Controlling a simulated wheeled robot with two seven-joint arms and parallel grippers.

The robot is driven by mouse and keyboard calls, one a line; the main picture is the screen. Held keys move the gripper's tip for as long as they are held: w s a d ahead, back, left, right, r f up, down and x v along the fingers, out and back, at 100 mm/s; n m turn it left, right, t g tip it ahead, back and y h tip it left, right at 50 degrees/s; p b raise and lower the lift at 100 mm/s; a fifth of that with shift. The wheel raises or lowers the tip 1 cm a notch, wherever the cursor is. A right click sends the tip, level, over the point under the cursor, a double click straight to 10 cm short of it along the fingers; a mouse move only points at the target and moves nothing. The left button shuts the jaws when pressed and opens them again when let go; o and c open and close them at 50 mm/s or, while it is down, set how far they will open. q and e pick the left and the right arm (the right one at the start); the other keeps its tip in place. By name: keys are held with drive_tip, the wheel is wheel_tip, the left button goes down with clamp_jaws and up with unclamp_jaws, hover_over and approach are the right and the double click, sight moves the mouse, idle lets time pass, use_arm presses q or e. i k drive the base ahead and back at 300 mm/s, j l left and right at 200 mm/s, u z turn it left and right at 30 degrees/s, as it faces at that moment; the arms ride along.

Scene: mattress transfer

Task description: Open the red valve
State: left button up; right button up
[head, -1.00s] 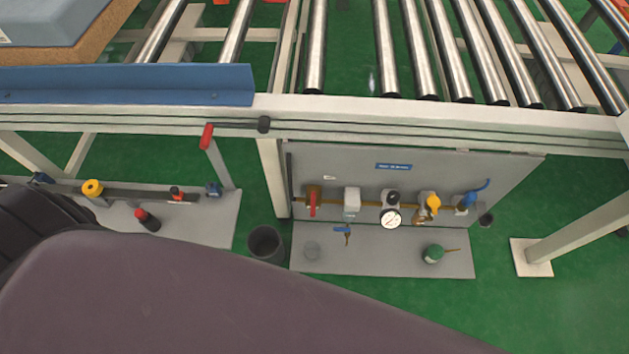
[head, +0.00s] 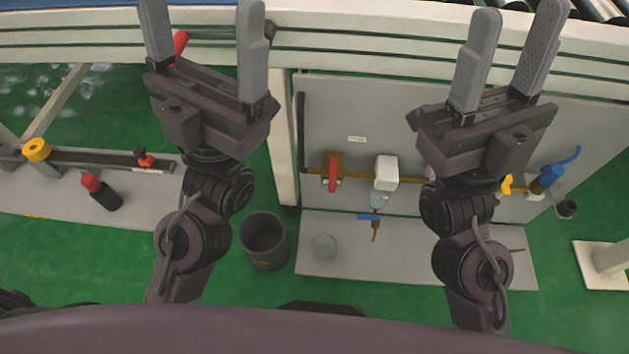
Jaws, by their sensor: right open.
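The red valve handle (head: 333,174) sits on a brass valve at the left end of the pipe on the grey panel. It points downward across the pipe, and nothing touches it. My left gripper (head: 203,15) is up and to the left of it, fingers apart and empty. My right gripper (head: 520,14) is up and to the right of it, fingers apart and empty. The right gripper and its arm hide part of the pipe, including the gauge.
A white box-shaped fitting (head: 386,172) is right of the red valve, with a small blue-handled tap (head: 369,217) below. A blue lever valve (head: 550,175) is at the pipe's right end. A dark bin (head: 264,240) stands on the green floor. The conveyor frame (head: 370,40) crosses above the panel.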

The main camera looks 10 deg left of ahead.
sight(333, 168)
drive_tip(key=j, duration=0.65)
drive_tip(key=k+j+z, duration=0.1)
drive_tip(key=j, duration=0.6)
drive_tip(key=k+j, duration=0.1)
drive_tip(key=j, duration=0.55)
